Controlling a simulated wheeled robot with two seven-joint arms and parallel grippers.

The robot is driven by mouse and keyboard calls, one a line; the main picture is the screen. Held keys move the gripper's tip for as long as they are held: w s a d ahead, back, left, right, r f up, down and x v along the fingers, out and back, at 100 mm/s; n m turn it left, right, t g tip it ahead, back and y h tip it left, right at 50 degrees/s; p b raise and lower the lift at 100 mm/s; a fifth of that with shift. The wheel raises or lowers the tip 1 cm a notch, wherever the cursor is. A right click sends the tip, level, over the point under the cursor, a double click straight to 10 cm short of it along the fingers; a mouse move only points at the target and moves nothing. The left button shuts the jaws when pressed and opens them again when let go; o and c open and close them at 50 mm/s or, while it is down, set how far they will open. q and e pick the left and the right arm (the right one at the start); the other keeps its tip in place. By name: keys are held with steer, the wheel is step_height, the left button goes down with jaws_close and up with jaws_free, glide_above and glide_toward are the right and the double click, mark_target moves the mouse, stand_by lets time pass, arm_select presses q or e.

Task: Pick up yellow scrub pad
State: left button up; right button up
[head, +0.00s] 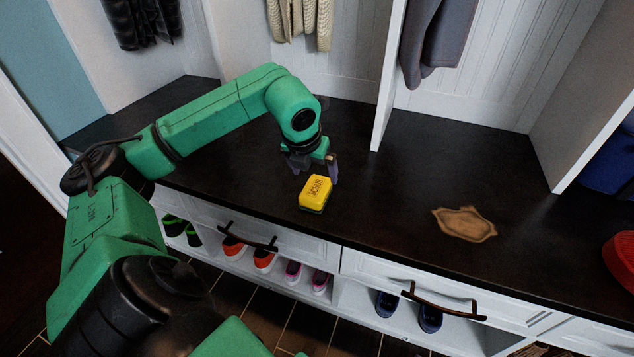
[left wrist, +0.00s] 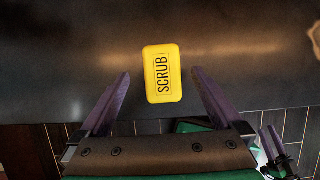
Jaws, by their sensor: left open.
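The yellow scrub pad (head: 316,191), marked SCRUB, lies on the dark bench top near its front edge, with a dark green underside showing. In the left wrist view the scrub pad (left wrist: 163,74) lies ahead of and between the two fingertips, with a gap on each side. My left gripper (head: 314,172) is open and empty, just behind and above the pad in the head view. Its purple-grey fingers also show in the left wrist view (left wrist: 160,78). Nothing visibly touches the pad.
The dark bench top (head: 400,160) is clear around the pad. A brown mud stain (head: 465,223) lies to the right, and a red object (head: 620,262) stands at the right edge. A white divider (head: 389,90) rises behind the gripper. Drawers and shoes are below.

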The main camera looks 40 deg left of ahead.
mark_target(317, 185)
arm_select(q)
steer(key=x, duration=0.1)
steer(key=b+x, duration=0.1)
steer(key=x, duration=0.1)
steer(key=b+x, duration=0.1)
steer(key=x, duration=0.1)
steer(key=shift+s+d+f, duration=0.3)
steer(key=shift+f, duration=0.1)
steer(key=shift+w+a+f, duration=0.1)
steer(key=shift+w+f, duration=0.05)
steer(key=shift+f, duration=0.15)
steer(key=shift+r, duration=0.15)
steer(key=c, duration=1.3)
steer(key=shift+r, duration=0.15)
